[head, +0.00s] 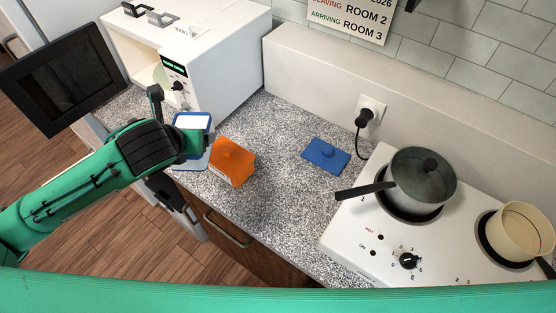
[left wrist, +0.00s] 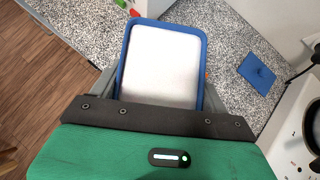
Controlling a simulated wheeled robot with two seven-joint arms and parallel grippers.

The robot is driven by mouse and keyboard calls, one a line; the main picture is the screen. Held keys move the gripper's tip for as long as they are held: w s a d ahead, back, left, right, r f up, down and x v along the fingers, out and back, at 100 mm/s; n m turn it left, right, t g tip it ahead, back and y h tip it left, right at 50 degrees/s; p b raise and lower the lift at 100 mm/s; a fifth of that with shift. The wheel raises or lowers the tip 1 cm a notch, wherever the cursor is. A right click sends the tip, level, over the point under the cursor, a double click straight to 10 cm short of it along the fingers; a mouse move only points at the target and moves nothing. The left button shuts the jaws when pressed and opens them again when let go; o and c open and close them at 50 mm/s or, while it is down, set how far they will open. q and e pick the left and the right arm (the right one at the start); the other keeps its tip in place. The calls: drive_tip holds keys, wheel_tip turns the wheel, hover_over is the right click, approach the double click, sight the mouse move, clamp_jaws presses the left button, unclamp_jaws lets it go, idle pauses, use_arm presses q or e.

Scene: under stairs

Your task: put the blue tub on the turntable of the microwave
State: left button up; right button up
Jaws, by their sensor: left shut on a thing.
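The blue tub (head: 192,122) has a blue rim and a white inside or content; I cannot tell which. It also shows in the left wrist view (left wrist: 162,62), between the grey fingers. My left gripper (head: 194,148) is shut on the tub and holds it in front of the microwave, near the counter's front edge. The white microwave (head: 212,70) stands at the upper left with its dark door (head: 64,77) swung open. A pale disc inside, seemingly the turntable (head: 160,76), shows only in part. My right gripper is not in view.
An orange container (head: 232,163) stands on the speckled counter (head: 275,135) right of the tub. A blue lid (head: 326,154) lies farther right. The counter between container and lid is clear.

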use_arm(q)
drive_tip(key=shift+d+r, duration=0.1)
drive_tip(key=shift+d, duration=0.35)
drive_tip(key=d+r+m+g+h+p, duration=0.25)
drive_tip(key=d+m+h, duration=0.35)
drive_tip(key=d, duration=1.2)
drive_tip(key=shift+m+t+y, duration=0.3)
drive_tip(key=shift+t+y, duration=0.15)
drive_tip(key=shift+y, duration=0.15)
wheel_tip(320, 180, down, 16)
drive_tip(key=p, duration=0.4)
drive_tip(key=shift+s+d+r+p, duration=0.1)
drive_tip(key=shift+r+p, duration=0.05)
drive_tip(key=shift+p, duration=0.15)
drive_tip(key=shift+f+p, duration=0.45)
drive_tip(key=shift+f, duration=1.9)
drive_tip(key=o, duration=1.3)
drive_tip(key=shift+f, duration=0.15)
drive_tip(key=shift+c, duration=0.2)
drive_tip(key=shift+o, duration=0.2)
